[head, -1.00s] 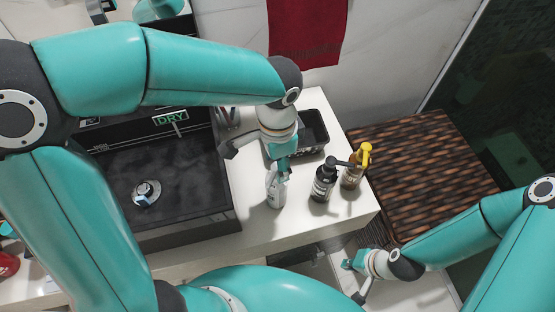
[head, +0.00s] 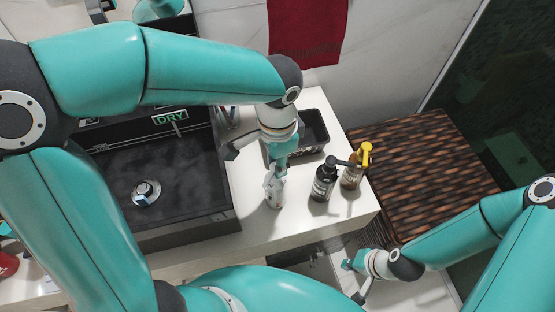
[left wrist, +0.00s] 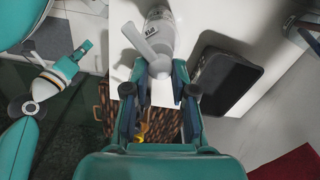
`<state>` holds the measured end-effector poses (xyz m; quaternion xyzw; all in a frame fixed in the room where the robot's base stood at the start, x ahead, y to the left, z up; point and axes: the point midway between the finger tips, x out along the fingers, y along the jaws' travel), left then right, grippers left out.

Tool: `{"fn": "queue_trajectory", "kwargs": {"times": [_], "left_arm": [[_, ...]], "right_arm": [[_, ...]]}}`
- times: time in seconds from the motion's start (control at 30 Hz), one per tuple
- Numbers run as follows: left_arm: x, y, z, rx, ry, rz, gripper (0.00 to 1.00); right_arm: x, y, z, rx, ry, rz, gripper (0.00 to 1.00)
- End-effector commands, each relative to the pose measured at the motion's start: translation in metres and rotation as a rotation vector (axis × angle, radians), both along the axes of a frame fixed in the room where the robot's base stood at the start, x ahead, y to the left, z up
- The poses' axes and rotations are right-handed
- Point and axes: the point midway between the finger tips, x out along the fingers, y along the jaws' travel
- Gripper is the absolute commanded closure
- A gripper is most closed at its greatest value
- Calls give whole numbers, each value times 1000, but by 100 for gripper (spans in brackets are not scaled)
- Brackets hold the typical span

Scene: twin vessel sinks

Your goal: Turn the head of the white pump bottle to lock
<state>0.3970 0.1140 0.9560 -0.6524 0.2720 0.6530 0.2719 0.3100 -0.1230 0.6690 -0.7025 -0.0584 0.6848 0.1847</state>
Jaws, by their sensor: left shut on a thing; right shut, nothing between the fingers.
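The white pump bottle (head: 273,194) stands upright on the white counter, left of two other pump bottles. My left gripper (head: 279,172) is over its top from above, shut on the pump head. In the left wrist view the bottle (left wrist: 161,27) has dark print, and its pale pump head with a long spout (left wrist: 146,41) points up and left. The fingers (left wrist: 163,82) are on the head, and the grip contact is partly hidden. My right gripper (head: 353,281) is shut and empty, low by the counter's front right, away from the bottles.
A black pump bottle (head: 323,182) and an amber bottle with a yellow pump (head: 352,177) stand close to the right. A black tray (head: 314,132) lies behind. The dark sink (head: 180,185) is left, and a brown slatted surface (head: 430,165) is right.

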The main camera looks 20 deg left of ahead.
Motion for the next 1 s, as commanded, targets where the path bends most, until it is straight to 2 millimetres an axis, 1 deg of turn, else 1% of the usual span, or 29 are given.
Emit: {"fn": "queue_trajectory", "kwargs": {"times": [0.17,0.37,1.0], "left_arm": [[1,0,-1,-1,-2,97,100],[1,0,-2,0,-1,259,100],[1,0,-1,-1,-1,868,100]], "right_arm": [[0,0,-6,0,0,0,100],[0,0,-14,0,0,0,100],[0,0,-36,0,0,0,100]]}}
